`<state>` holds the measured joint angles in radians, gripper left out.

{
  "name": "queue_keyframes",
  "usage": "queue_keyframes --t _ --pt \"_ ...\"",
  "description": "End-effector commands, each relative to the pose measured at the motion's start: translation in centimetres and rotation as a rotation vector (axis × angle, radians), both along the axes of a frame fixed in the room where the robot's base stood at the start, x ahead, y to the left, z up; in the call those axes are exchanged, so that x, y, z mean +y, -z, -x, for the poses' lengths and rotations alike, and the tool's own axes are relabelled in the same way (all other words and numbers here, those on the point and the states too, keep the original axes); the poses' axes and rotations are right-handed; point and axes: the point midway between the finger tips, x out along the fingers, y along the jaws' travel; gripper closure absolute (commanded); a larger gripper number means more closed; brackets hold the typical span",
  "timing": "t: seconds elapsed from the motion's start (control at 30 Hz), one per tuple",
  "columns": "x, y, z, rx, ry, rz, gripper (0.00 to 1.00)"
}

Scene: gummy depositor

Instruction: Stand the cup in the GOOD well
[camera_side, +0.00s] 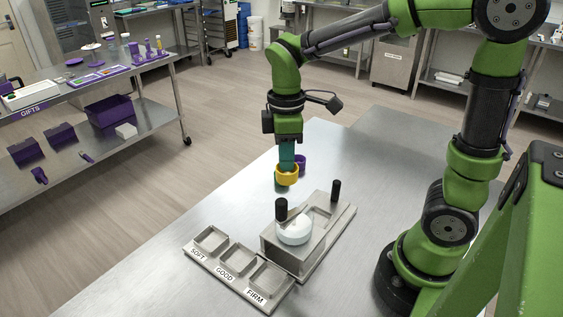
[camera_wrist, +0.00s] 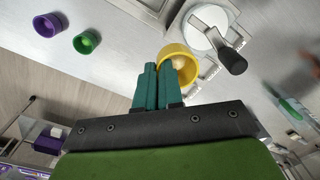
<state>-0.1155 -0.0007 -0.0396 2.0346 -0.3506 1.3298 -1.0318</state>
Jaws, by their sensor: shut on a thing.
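My gripper (camera_side: 287,158) has teal fingers and is shut on the wall of a yellow cup (camera_side: 287,176), held above the steel table. In the wrist view the gripper (camera_wrist: 158,68) is at the left side of the yellow cup (camera_wrist: 163,52), and something pale shows inside the cup. A tray with SOFT, GOOD and FIRM wells lies on the table at the front in the side view. The GOOD well (camera_side: 238,259) is the middle one and looks empty. The cup is behind the tray, apart from it.
A steel fixture (camera_side: 325,245) with a white round part (camera_side: 294,230) and two upright black handles (camera_side: 281,208) stands right of the tray. A purple cup (camera_wrist: 46,25) and a green cup (camera_wrist: 87,42) stand on the table.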

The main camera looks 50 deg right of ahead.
Motion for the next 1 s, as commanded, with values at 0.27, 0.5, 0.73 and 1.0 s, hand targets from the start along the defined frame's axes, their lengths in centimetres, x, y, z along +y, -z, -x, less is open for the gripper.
queue_keyframes --t 0.27,0.5,0.73,1.0 --pt "10.0 4.8 -3.2 0.006 -0.243 -0.004 1.0" --pt "13.7 6.7 -3.5 0.004 -0.321 -0.009 1.0" --pt "13.9 6.8 -3.5 0.002 -0.326 -0.009 1.0" --pt "13.8 7.3 -3.4 0.005 -0.322 -0.009 1.0"
